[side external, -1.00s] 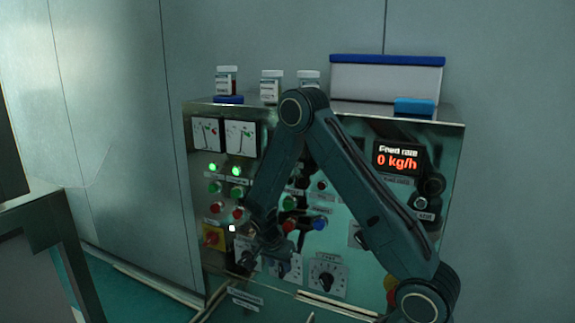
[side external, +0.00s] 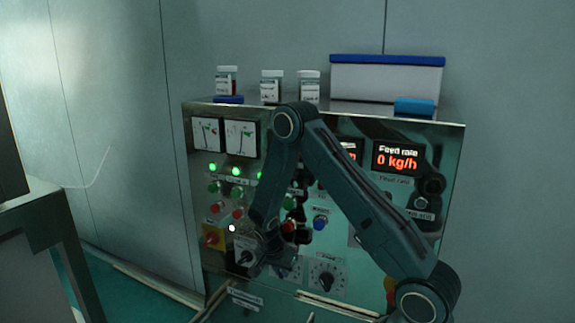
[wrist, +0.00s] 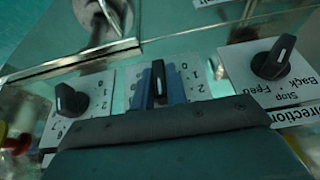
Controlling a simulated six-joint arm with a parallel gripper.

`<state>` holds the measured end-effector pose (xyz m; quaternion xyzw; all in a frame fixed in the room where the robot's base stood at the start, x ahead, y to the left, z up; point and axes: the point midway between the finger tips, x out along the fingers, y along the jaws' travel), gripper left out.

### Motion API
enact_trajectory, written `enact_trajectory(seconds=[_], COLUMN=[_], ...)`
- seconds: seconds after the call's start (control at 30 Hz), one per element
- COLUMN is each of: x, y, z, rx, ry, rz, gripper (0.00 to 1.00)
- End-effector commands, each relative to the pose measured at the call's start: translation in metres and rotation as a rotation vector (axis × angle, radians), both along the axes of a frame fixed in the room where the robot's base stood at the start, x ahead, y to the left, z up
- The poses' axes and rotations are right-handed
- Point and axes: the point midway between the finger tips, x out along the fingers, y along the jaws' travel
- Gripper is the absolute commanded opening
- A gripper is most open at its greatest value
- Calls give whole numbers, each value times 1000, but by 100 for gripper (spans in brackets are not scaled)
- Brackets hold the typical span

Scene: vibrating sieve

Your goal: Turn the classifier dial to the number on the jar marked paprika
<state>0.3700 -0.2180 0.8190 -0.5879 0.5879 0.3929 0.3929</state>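Three black dials sit low on the panel. In the wrist view the middle dial (wrist: 158,78) has a white pointer line and a number scale, partly hidden. My gripper (wrist: 158,92) is at this dial, with a blue-grey finger on each side of the knob. I cannot tell whether they press on it. The dial names are not readable around it.
The direction dial (wrist: 272,60), marked Stop, Feed and Back, is to the right in the wrist view; another numbered dial (wrist: 72,100) is to the left. Lit buttons, a red-yellow switch (side external: 213,236) and a feed rate display (side external: 398,159) reading 0 kg/h share the panel.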

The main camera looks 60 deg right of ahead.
Motion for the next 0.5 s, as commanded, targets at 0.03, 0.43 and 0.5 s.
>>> enact_trajectory(seconds=[0.03, 0.43, 0.5], x=[0, 1, 1], y=[0, 0, 0], z=[0, 0, 0], rx=[0, -1, -1], ry=[0, 33, 54], rz=[0, -1, -1], gripper=[0, 0, 0])
